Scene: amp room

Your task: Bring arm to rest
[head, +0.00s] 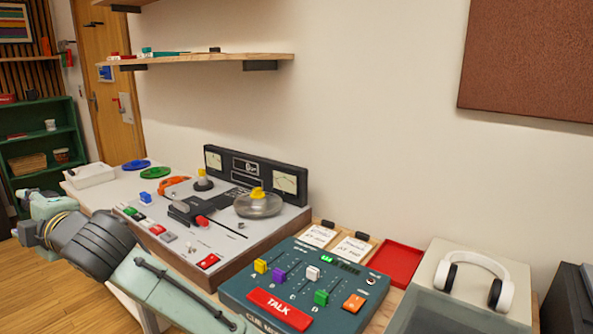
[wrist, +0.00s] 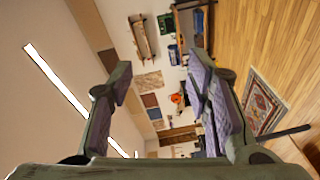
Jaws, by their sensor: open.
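My arm crosses the lower left of the head view, in front of the desk. Its far end, toward my gripper (head: 45,205), is at the left edge, beside the desk's far left end, and the fingertips are hard to make out there. In the wrist view my gripper (wrist: 160,90) is open, with its two purple-padded fingers well apart. Nothing is between the fingers. Beyond them the wrist view shows the room turned on its side, with floor and wall far off.
A tape console (head: 285,217) and a green mixer (head: 250,290) stand on the desk close to my arm. Headphones (head: 478,262) rest at right. A wooden shelf (head: 190,62) juts from the wall above. A rug (wrist: 265,100) lies on open floor.

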